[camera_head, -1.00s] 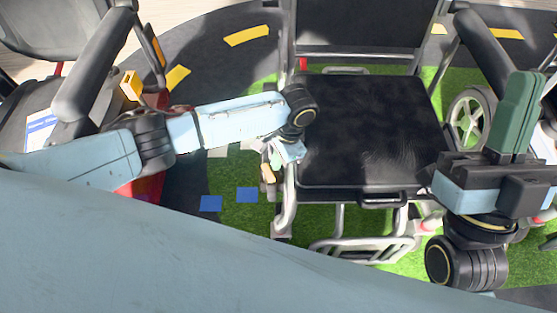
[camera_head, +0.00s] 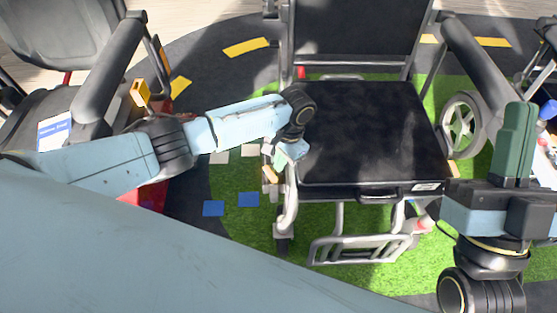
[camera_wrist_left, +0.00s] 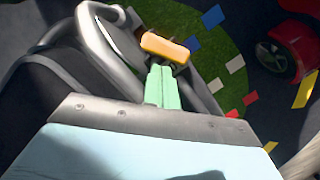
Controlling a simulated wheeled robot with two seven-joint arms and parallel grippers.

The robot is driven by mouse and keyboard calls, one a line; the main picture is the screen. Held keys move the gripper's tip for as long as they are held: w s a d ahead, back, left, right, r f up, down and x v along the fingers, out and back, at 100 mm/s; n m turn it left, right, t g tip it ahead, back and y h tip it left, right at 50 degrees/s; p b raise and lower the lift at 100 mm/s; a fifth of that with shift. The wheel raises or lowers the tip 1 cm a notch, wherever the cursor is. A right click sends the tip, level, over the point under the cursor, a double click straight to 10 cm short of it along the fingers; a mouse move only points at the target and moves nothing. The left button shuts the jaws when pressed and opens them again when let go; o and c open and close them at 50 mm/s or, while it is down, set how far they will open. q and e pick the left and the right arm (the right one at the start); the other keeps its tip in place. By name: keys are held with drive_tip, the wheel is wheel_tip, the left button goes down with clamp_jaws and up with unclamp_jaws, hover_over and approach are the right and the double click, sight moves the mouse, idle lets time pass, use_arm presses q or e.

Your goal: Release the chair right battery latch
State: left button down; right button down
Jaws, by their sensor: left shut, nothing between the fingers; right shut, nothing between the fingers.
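The wheelchair (camera_head: 372,130) with a black seat stands in the middle of the head view. An orange latch-like piece (camera_head: 270,175) sits low by the left side of its frame, and it shows larger in the left wrist view (camera_wrist_left: 165,47). My left gripper (camera_head: 270,157) is beside that frame, just above the orange piece. In the left wrist view its green fingers (camera_wrist_left: 161,72) are shut and empty, with their tips close to the orange piece; I cannot tell if they touch. My right gripper (camera_head: 515,125) is shut and empty, raised at the right of the wheelchair.
Another chair (camera_head: 60,40) stands at the left, with an orange part (camera_head: 140,93) on its side. A footrest (camera_head: 358,249) sticks out in front of the wheelchair. A red wheeled thing (camera_wrist_left: 290,47) is at the right of the wrist view. Green floor lies in front.

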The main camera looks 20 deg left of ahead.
use_arm(q)
drive_tip(key=shift+d, duration=0.5)
use_arm(e)
drive_tip(key=shift+r, duration=0.15)
use_arm(q)
drive_tip(key=shift+s, duration=0.1)
